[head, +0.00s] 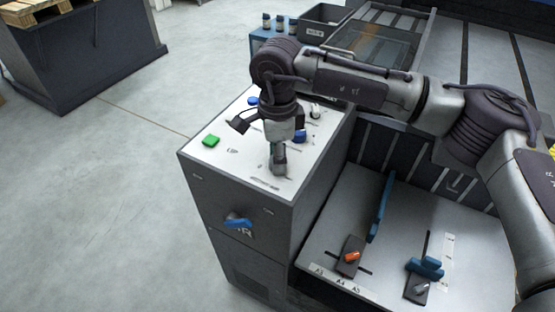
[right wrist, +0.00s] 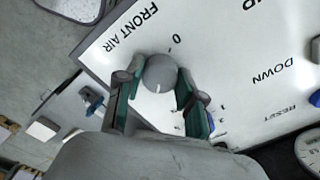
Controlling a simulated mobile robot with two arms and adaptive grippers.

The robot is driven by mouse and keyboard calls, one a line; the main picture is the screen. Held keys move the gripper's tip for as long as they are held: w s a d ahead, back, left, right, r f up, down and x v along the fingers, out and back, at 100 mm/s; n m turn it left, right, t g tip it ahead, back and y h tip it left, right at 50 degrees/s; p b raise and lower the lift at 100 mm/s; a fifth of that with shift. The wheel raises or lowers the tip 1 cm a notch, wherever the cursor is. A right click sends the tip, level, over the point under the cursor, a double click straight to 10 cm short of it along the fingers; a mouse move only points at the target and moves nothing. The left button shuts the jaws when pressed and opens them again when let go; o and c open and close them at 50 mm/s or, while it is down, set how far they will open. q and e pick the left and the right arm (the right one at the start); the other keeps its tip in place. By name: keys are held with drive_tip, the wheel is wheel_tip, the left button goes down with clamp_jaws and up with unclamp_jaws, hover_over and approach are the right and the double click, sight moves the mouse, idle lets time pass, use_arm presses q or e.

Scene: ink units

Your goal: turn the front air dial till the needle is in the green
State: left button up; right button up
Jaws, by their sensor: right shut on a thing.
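The front air dial (right wrist: 160,72) is a round grey knob on the white console top, beside the printed words FRONT AIR and a 0 mark. A pale mark on it faces away from the 0. My right gripper (right wrist: 154,90) points down with its green-lined fingers shut on either side of the knob. In the head view my right gripper (head: 279,168) stands at the near end of the console top (head: 225,165) and hides the dial. A round gauge (right wrist: 311,152) is cut off at the right wrist view's edge; its needle and green zone cannot be read. My left gripper is not in view.
A green button (head: 211,141) and blue controls sit on the console top. A blue handle (head: 237,220) sticks out of the console front. A lower bench (head: 385,285) to the right carries orange and blue levers.

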idle(0.5)
drive_tip(key=o, duration=1.2)
drive_tip(key=shift+c, duration=0.2)
drive_tip(key=shift+r, duration=0.1)
wheel_tip(320, 180, up, 12)
idle(1.4)
